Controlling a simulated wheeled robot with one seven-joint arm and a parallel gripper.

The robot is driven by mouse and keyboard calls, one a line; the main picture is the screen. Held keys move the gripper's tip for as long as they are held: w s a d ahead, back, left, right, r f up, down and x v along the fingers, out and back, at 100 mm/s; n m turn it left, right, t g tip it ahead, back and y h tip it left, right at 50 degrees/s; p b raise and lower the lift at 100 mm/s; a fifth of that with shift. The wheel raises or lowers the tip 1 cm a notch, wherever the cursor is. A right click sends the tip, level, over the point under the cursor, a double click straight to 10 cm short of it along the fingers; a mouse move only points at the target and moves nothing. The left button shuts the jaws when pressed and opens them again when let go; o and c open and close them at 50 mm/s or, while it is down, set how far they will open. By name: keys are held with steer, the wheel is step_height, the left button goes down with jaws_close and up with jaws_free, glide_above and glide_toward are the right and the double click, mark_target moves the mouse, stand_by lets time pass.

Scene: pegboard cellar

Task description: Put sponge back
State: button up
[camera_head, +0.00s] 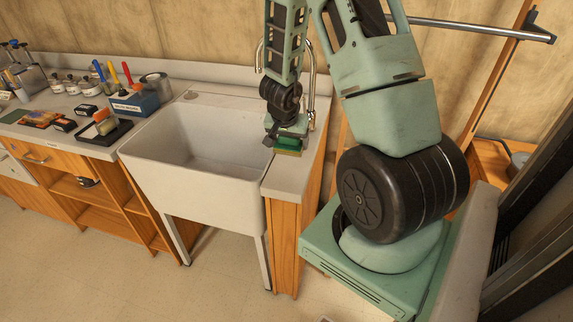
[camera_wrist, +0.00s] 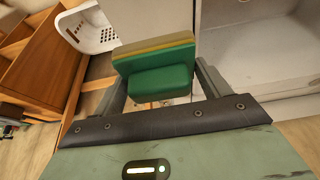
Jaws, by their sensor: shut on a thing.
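A sponge (camera_head: 288,144), green with a yellow layer, is at my gripper (camera_head: 286,140) over the narrow counter right of the sink. In the wrist view the sponge (camera_wrist: 154,66) sits between the two fingers of my gripper (camera_wrist: 158,88), which is shut on it. Its yellow layer faces away from the gripper. I cannot tell whether the sponge touches the counter (camera_head: 292,178). The white sink (camera_head: 190,165) is just left of the gripper, with a metal faucet behind the arm.
A dark tray (camera_head: 90,140) with an orange-topped item lies on the left counter. A white basket (camera_wrist: 88,28) shows in the wrist view. The sink basin looks empty.

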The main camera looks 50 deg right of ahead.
mark_target(291, 165)
step_height(291, 165, down, 7)
steer(key=shift+f+b, duration=0.15)
steer(key=shift+b, duration=0.5)
steer(key=shift+f, duration=0.15)
steer(key=o, duration=0.9)
